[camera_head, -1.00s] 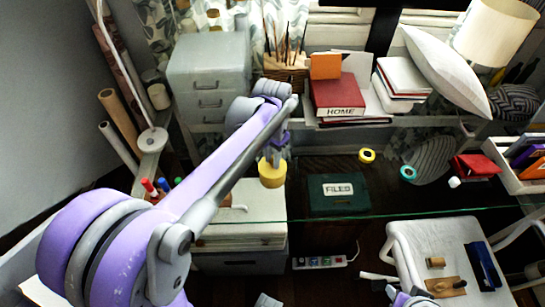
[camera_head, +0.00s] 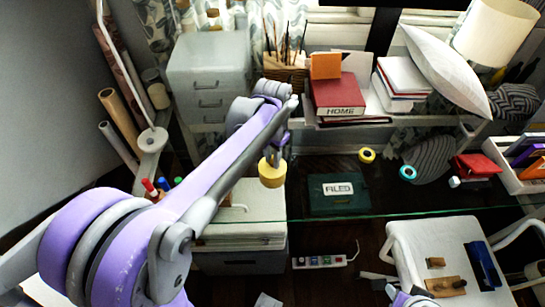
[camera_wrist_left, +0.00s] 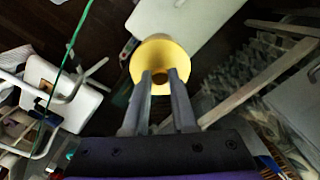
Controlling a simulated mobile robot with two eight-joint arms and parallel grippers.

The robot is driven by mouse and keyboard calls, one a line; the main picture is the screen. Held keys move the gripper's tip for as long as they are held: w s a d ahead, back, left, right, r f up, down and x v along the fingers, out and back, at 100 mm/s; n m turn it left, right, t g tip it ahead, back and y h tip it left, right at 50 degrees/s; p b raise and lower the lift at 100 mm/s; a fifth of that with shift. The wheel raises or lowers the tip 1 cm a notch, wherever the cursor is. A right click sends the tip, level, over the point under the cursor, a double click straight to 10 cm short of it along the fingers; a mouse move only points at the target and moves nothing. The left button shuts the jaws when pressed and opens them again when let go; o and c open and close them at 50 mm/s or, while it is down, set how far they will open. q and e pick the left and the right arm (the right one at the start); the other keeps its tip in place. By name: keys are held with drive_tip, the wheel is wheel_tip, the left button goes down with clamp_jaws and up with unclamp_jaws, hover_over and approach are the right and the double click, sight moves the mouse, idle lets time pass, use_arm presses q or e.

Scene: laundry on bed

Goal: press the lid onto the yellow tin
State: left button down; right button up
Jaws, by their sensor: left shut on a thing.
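A yellow round tin (camera_head: 272,178) shows below my left gripper (camera_head: 274,156), above the left part of the desk in the head view. In the left wrist view the yellow round top (camera_wrist_left: 160,50), which looks like the lid, lies straight ahead of the left gripper (camera_wrist_left: 161,76). Its two fingers are close together around a small brown knob at the middle of that top. The fingertips partly hide the knob. I cannot tell where lid and tin meet, or whether the lid sits fully down. My right gripper's fingers are not visible.
A dark green box marked FILED (camera_head: 338,194) stands right of the tin. Yellow (camera_head: 366,155) and teal (camera_head: 408,173) tape rolls lie farther right. A grey drawer unit (camera_head: 210,80) and a red book (camera_head: 338,95) stand behind. Marker pens (camera_head: 162,185) are to the left.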

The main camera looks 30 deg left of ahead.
use_arm(q)
drive_tip(key=shift+f, duration=0.1)
idle(0.7)
drive_tip(key=shift+c, duration=0.8)
unclamp_jaws()
drive_tip(key=shift+r+p, duration=2.35)
drive_tip(key=shift+r, duration=1.25)
drive_tip(key=shift+f, duration=0.1)
clamp_jaws()
